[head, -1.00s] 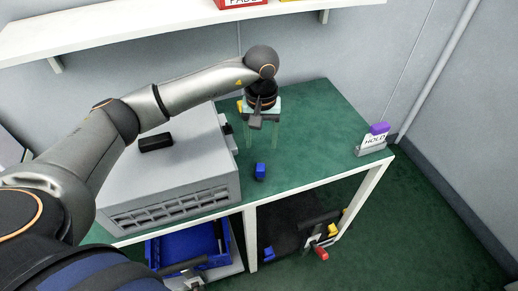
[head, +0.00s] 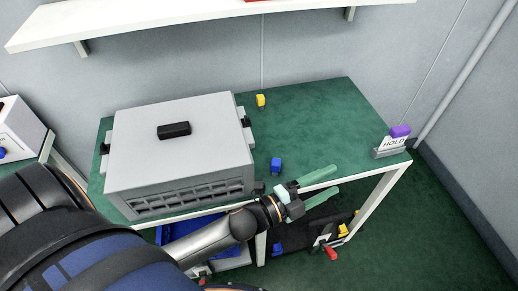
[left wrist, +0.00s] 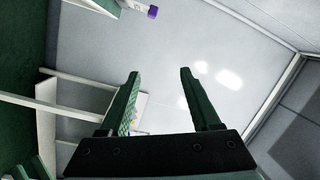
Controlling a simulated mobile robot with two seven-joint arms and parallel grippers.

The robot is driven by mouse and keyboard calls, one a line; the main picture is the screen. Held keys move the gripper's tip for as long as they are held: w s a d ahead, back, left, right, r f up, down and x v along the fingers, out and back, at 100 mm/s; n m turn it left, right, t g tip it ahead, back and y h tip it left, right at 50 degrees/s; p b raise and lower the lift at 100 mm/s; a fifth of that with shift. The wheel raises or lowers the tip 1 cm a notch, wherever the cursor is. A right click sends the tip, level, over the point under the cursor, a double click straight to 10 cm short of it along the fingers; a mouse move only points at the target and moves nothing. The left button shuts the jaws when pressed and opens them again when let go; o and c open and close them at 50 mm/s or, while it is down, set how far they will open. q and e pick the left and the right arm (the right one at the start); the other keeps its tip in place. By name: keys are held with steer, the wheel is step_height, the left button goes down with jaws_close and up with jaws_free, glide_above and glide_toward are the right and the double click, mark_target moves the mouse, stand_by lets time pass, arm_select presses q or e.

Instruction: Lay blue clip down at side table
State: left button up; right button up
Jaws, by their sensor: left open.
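A small blue clip (head: 276,165) stands on the green table top (head: 320,125), just right of the grey case. My left gripper (head: 337,179) is open over the table's front edge, to the right of and nearer than the blue clip. Its two green fingers point right and hold nothing. The left wrist view shows the same open fingers (left wrist: 160,73) with empty space between them. My right gripper is not in view.
The large grey case (head: 180,155) fills the table's left part. A yellow clip (head: 261,101) stands behind. A HOLD sign (head: 394,143) with a purple top stands at the right corner. Below are a blue bin (head: 178,232) and coloured pieces (head: 343,230). The table's middle right is clear.

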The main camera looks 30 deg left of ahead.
arm_select(q)
steer(key=s+a+f+n+g+y, duration=0.3)
steer(key=s+a+f+n, duration=0.1)
steer(key=s+f+n, duration=0.3)
steer(key=s+a+f+n+g+y, duration=0.4)
steer(key=s+f+n, duration=0.4)
steer(key=f+n, duration=0.2)
steer(key=shift+a+f, duration=0.35)
steer(key=shift+f, duration=0.45)
steer(key=shift+c, duration=0.3)
